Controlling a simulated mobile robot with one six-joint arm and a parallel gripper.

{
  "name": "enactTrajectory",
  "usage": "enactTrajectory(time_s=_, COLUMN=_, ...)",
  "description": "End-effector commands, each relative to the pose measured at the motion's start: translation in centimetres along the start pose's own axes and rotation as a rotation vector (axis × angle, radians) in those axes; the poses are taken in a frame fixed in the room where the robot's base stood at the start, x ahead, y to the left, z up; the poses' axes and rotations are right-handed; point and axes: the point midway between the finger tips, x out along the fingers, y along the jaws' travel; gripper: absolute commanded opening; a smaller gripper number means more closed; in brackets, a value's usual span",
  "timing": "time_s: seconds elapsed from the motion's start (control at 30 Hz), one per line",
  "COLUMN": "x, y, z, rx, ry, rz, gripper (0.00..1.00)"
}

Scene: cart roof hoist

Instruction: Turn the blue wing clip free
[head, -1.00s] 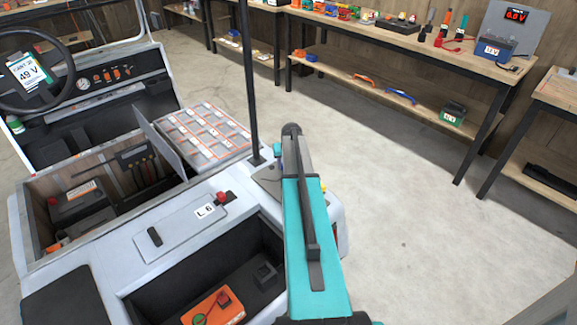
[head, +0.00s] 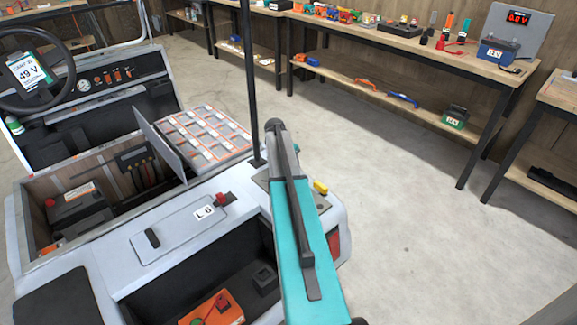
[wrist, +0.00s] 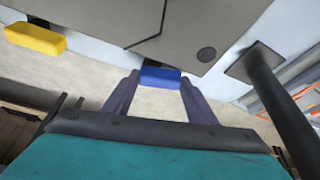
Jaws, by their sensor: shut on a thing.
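The blue wing clip (wrist: 160,75) shows in the middle of the wrist view, at the edge of a grey panel (wrist: 195,25). My gripper (wrist: 160,82) has one dark finger at each end of the clip and is shut on it. In the head view my teal arm hides the gripper and the blue clip. A yellow wing clip (wrist: 35,39) sits to the left in the wrist view. It also shows in the head view (head: 320,187), just right of my arm at the cart's rear corner.
A dark post (head: 250,85) rises from the cart close to my arm, and its foot shows in the wrist view (wrist: 262,75). An open bay (head: 190,285) with an orange box lies left of my arm. Clear floor (head: 400,200) lies to the right, before the workbench (head: 390,45).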

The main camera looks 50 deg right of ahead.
Motion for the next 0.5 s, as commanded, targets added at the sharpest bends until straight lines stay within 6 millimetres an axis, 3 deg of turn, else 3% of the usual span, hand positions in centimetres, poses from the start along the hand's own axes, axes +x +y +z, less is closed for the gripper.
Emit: enactTrajectory(time_s=0.5, x=0.23, y=-0.26, z=-0.45, rx=0.242, ry=0.0, rz=0.099, gripper=0.29)
